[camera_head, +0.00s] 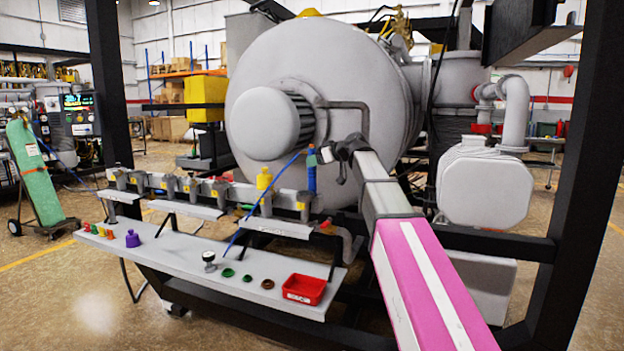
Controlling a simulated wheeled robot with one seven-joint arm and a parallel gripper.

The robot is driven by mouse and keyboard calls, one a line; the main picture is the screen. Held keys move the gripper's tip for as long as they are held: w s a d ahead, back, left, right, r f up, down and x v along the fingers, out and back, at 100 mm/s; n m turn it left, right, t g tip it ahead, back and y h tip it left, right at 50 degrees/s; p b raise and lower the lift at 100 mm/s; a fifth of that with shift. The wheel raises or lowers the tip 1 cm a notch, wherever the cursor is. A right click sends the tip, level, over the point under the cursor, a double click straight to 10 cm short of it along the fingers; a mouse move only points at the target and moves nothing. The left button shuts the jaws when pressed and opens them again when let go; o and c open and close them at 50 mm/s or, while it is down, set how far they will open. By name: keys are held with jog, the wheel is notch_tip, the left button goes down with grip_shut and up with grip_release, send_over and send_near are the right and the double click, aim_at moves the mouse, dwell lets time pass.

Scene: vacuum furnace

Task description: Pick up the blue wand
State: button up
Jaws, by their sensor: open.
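A thin blue wand (262,203) slants across the left middle of the view. Its upper end is in front of the furnace, and its lower end is near the grey shelf. My gripper (335,157) is at the far end of my pink and grey arm, to the right of the wand's upper end. It is small and dark in this view. It is open and looks empty. A short upright blue cylinder with a teal top (311,172) stands between the wand's upper end and my gripper. I cannot tell the depth gap between them.
The grey shelf (170,255) holds a red tray (304,288), a gauge, green rings and small coloured parts. A pipe rail with valves and a yellow bottle (264,178) runs above it. The big round furnace (350,70) stands behind. Black frame posts stand on both sides.

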jog(key=x, duration=0.3)
grip_shut()
jog(key=shift+r, duration=0.1)
